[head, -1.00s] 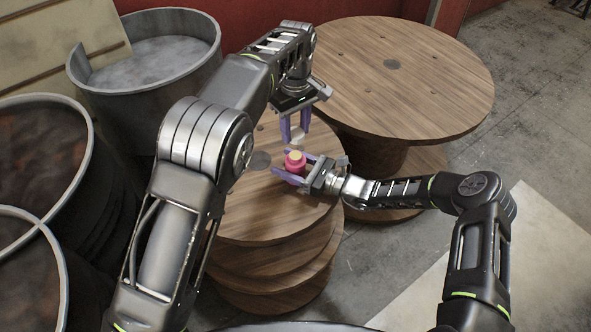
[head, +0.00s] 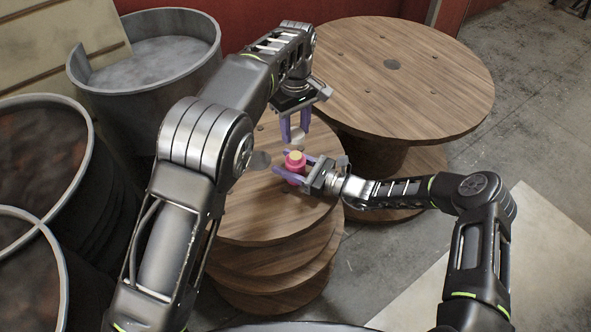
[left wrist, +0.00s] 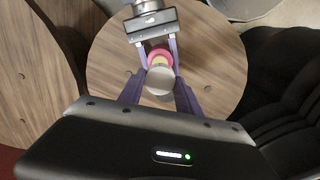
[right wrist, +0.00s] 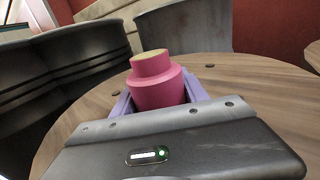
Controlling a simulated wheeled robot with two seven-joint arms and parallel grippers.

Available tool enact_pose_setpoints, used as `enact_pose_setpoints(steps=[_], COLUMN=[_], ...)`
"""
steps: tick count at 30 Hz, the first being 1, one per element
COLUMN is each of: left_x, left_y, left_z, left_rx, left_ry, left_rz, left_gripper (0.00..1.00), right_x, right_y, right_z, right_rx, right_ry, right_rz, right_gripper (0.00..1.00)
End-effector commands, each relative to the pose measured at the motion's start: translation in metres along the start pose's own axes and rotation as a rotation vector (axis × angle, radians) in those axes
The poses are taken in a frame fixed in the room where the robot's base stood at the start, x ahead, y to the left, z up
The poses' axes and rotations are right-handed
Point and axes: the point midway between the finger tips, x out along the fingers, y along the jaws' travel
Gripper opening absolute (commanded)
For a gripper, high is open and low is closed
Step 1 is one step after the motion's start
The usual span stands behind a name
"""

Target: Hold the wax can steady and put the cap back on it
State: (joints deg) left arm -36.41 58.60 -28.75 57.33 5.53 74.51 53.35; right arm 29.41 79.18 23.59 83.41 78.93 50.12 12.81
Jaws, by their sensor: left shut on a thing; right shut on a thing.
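The wax can (head: 294,164) is pink with a narrower neck and a tan top, and it stands upright over the near wooden spool. My right gripper (head: 284,167) is shut on its body from the right side; the right wrist view also shows the can (right wrist: 157,88) between the purple fingers. My left gripper (head: 296,130) points down, just behind and above the can. It is shut on the pale grey round cap (left wrist: 159,81), which also shows small at its fingertips in the head view (head: 298,136). The cap is apart from the can's top in the head view.
The near wooden spool top (head: 265,215) has clear room in front of the can. A larger wooden spool (head: 420,80) stands behind at the right. Grey metal drums (head: 150,60) stand at the left. A pale sheet (head: 520,265) lies on the floor at the right.

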Motion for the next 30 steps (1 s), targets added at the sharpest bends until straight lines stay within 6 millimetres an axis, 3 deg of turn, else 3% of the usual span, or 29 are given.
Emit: enact_pose_setpoints(steps=[5,15,30], left_x=[0.009,0.05,0.05], left_y=[0.0,0.0,0.0], left_z=[0.0,0.001,0.0], left_rx=[0.0,0.0,0.0], left_ry=[0.0,0.0,0.001], left_rz=[-0.001,-0.001,0.0], left_gripper=[0.03,0.03,0.03], right_x=[0.0,0.0,0.0], right_y=[0.0,0.0,0.0], right_z=[0.0,0.0,0.0], right_rx=[0.0,0.0,0.0], right_ry=[0.0,0.0,0.0], right_rz=[0.0,0.0,0.0], right_gripper=[0.0,0.0,0.0])
